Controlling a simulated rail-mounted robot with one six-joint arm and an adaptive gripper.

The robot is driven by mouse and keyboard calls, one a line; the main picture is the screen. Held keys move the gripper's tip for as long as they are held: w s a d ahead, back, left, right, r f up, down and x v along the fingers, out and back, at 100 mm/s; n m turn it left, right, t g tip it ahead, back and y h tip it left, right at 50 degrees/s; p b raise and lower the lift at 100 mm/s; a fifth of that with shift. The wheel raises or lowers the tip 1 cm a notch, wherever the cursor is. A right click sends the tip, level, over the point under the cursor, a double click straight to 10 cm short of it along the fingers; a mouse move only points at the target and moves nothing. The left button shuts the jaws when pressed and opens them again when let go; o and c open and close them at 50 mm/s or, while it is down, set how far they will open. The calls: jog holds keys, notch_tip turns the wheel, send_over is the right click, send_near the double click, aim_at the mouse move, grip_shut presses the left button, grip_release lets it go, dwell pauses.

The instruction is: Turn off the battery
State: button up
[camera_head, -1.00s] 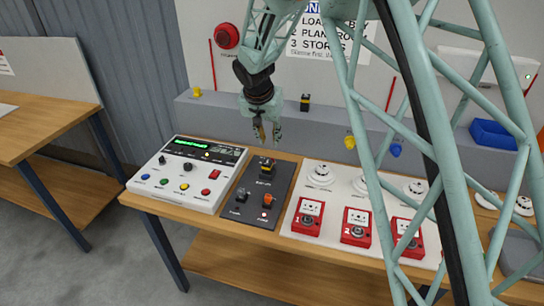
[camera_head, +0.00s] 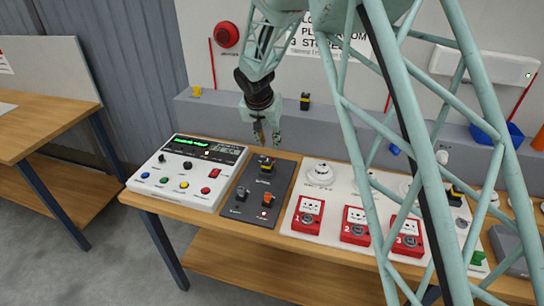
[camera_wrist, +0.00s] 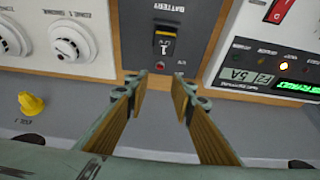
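The battery switch (camera_head: 267,165) is a black rocker with a yellow part, at the back of the dark panel (camera_head: 240,211). In the wrist view the switch (camera_wrist: 165,40) sits under the label BATTERY, with a small red light (camera_wrist: 159,66) beside it. My gripper (camera_head: 267,138) hangs above and just behind the switch. In the wrist view my gripper (camera_wrist: 160,80) has its two fingers spread, with nothing between them. The fingers look apart from the switch.
Left of the dark panel is a white control panel (camera_head: 158,192) with a green display. To the right, a white board carries smoke detectors (camera_head: 320,173) and red call points (camera_head: 308,213).

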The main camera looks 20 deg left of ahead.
jog(key=shift+x, duration=5.4)
grip_shut()
